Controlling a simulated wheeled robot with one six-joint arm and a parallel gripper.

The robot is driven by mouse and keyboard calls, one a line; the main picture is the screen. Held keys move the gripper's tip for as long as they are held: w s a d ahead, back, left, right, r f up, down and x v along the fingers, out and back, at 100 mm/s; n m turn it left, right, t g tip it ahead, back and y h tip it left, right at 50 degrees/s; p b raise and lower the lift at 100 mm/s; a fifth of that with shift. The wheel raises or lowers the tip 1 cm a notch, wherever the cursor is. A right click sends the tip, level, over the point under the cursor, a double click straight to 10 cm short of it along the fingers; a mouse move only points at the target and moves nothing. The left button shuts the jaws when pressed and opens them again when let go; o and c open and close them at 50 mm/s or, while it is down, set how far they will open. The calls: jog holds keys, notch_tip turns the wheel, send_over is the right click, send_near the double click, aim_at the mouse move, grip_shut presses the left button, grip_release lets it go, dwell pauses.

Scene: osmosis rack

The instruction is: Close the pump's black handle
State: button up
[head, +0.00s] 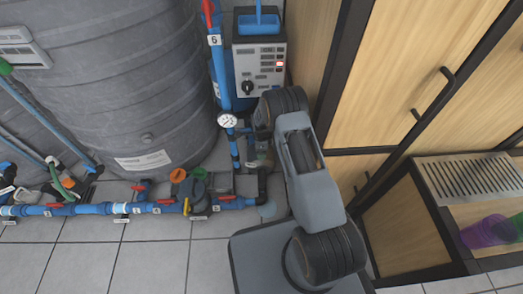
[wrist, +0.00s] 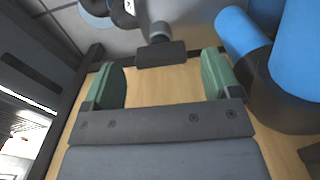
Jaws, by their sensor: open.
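The pump box (head: 260,70) is grey with a blue top, several small labels and a black knob (head: 248,87) on its front. In the wrist view, a black block-shaped handle (wrist: 161,53) on a grey stem lies just ahead of my gripper (wrist: 162,72). I cannot tell whether this is the pump's handle. My gripper is open, with its two green-padded fingers on either side of the space below the black handle and nothing held between them.
A blue vertical pipe with a round gauge (head: 228,120) runs beside the box. Thick blue pipes (wrist: 252,45) are close to the right finger. A large grey tank (head: 120,80) stands left, wooden cabinets (head: 420,70) right. Blue floor pipes with red valves (head: 165,204) run along the tank's foot.

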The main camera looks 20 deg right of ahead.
notch_tip(320, 180, up, 5)
jog(key=shift+r+p, duration=0.1)
jog(key=shift+p, duration=0.7)
jog(key=shift+d, duration=0.1)
